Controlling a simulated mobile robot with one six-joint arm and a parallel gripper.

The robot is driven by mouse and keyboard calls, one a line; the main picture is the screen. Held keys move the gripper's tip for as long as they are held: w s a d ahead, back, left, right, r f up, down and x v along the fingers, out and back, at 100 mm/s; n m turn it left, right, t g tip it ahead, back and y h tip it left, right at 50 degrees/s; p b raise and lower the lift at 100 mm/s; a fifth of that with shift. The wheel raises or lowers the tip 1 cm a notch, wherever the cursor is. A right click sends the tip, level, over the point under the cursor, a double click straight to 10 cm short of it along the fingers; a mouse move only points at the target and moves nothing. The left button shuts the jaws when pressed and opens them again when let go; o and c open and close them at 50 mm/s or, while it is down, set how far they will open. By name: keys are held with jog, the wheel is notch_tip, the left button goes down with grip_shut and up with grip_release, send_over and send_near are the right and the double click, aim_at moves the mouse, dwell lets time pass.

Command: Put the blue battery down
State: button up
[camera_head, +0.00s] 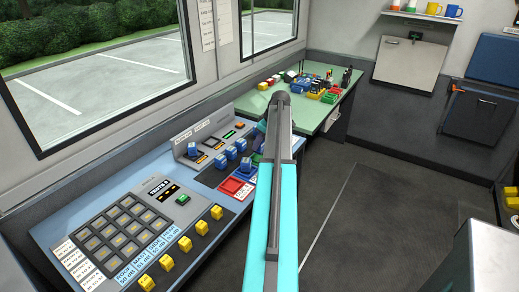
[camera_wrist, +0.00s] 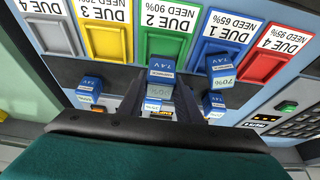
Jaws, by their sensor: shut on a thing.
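In the wrist view my gripper (camera_wrist: 160,104) is shut on a blue battery (camera_wrist: 161,75) with a white percent label, too small to read. The held battery is seen in front of the lower end of the green "DUE 2" tray (camera_wrist: 164,46); I cannot tell its height above the panel. Another blue battery marked 70% (camera_wrist: 222,71) is at the lower end of the blue "DUE 1" tray (camera_wrist: 220,47). In the head view my arm hides the gripper.
Other blue batteries stand left (camera_wrist: 88,88) and right (camera_wrist: 213,104) of my gripper. A yellow tray (camera_wrist: 106,40), a grey tray (camera_wrist: 55,36) and a red tray (camera_wrist: 268,64) flank them. The console (camera_head: 100,195) has yellow knobs (camera_head: 185,243). A green table (camera_head: 312,118) beyond holds small items.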

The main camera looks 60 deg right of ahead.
aim_at(260, 149)
jog(key=shift+f+p, duration=0.6)
jog(key=shift+f, duration=1.15)
jog(key=shift+f, duration=0.15)
jog(key=o, duration=1.2)
jog(key=shift+c, duration=0.2)
jog(key=b+v, duration=0.2)
jog(key=v, duration=1)
jog(key=shift+r, duration=0.25)
jog(key=shift+f, duration=0.1)
